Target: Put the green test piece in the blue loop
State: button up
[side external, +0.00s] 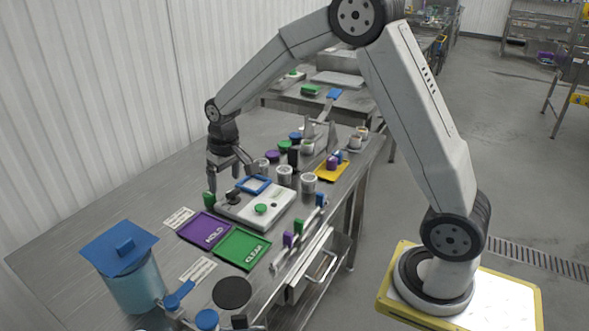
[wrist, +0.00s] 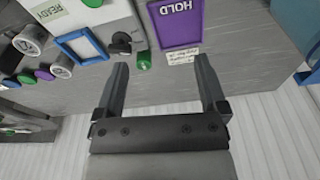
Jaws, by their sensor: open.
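The green test piece (side external: 209,199) stands on the metal table beside the left edge of a white device. In the wrist view the green test piece (wrist: 144,61) shows between my fingers, nearer the left one. The blue loop (side external: 254,184) is a square frame lying flat at the far part of the device; it also shows in the wrist view (wrist: 80,47), left of my left finger, with nothing seen inside it. My gripper (side external: 230,169) is open and empty above the device's back edge; in the wrist view its fingers (wrist: 162,65) are wide apart.
The white device (side external: 231,212) carries a dark knob and a green button. Purple HOLD (side external: 205,231) and green CLEAR (side external: 241,249) plates lie in front. Several lidded cups stand right of the loop. A blue-lidded tub (side external: 135,285) stands front left. The table's left back is clear.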

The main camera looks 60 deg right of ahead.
jog(key=shift+o, duration=0.3)
jog(key=s+a+f, duration=0.1)
jog(key=s, duration=0.9)
jog(key=s+a+f+n+t, duration=0.1)
jog(key=s+a, duration=0.1)
jog(key=s, duration=0.8)
jog(key=shift+a, duration=0.25)
jog(key=shift+o, duration=0.2)
jog(key=shift+w, duration=0.1)
jog(key=w+d+f+n, duration=0.1)
jog(key=w+d, duration=0.2)
jog(key=w, duration=0.7)
jog(key=w+d+f+n+t+y, duration=0.1)
jog(key=w+d, duration=0.3)
jog(key=w, duration=0.6)
jog(key=w+d+f+n, duration=0.1)
jog(key=w+d+f, duration=0.2)
jog(key=w, duration=0.7)
jog(key=shift+d+f+t, duration=0.1)
jog(key=shift+d+t, duration=0.2)
jog(key=shift+d, duration=0.35)
jog(key=shift+w+d+f, duration=0.25)
jog(key=shift+w+d, duration=0.15)
jog(key=shift+w, duration=0.15)
jog(key=shift+f, duration=0.1)
